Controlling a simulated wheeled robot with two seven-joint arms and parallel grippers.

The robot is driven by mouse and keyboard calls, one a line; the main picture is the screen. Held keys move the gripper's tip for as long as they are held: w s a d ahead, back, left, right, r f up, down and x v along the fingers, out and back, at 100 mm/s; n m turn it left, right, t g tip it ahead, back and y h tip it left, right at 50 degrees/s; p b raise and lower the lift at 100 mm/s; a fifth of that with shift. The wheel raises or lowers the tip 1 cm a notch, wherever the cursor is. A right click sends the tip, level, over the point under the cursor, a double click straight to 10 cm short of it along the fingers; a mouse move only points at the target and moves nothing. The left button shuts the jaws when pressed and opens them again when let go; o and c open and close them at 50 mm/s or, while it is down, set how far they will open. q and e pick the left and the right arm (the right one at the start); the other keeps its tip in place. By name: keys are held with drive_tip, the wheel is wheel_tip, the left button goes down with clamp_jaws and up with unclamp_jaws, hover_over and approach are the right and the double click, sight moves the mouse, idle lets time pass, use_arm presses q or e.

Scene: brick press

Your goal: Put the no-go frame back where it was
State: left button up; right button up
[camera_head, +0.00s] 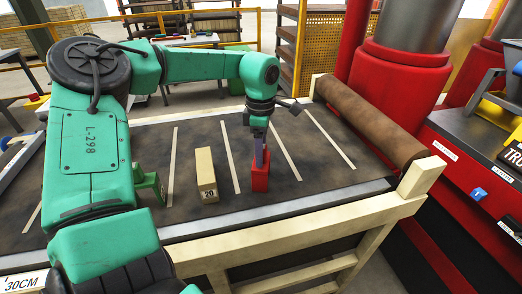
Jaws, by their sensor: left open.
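A small red piece (260,181), which I take to be the no-go frame, stands upright on the dark brown table top (300,180) near its front edge. My left gripper (260,163) points down at it, with its fingers at the top of the piece. The gripper is open; I cannot tell whether the fingers touch the piece. A pale block marked 20 (206,178) stands to the left of it. A green piece (149,187) stands further left, partly hidden by my left arm. My right gripper is not in view.
Pale strips (228,158) run across the table top. A brown roller (372,124) lies along the right side, beside a red press column (400,85). A red and black console (475,170) stands at the right. The table top between strips is mostly clear.

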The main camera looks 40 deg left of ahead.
use_arm(q)
wheel_tip(320, 180, up, 12)
drive_tip(key=b, duration=0.1)
drive_tip(key=shift+f, duration=0.15)
idle(0.4)
